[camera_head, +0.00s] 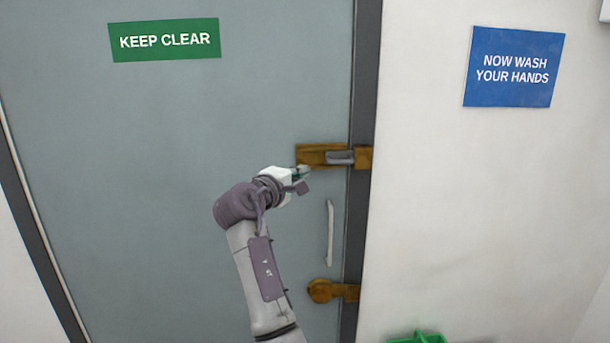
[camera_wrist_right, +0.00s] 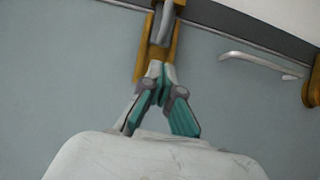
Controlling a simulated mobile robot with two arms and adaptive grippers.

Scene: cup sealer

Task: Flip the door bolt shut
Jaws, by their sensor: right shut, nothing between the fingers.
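The door bolt has a brass plate (camera_head: 312,153) on the grey door near its right edge. Its grey sliding bar (camera_head: 340,157) lies across the gap toward a brass keeper (camera_head: 364,157) on the frame. My right gripper (camera_head: 303,172) is at the lower left of the plate, with its fingers shut and empty. In the right wrist view the closed fingertips (camera_wrist_right: 160,72) overlap the near end of the brass plate (camera_wrist_right: 148,60), with the bar (camera_wrist_right: 163,22) beyond them. I cannot tell whether the fingertips touch the bolt. My left gripper is not in view.
A pale vertical door handle (camera_head: 329,232) is below the bolt. A round brass latch (camera_head: 320,291) is lower down. A green object (camera_head: 418,338) shows at the bottom edge by the white wall. The door surface left of my arm is clear.

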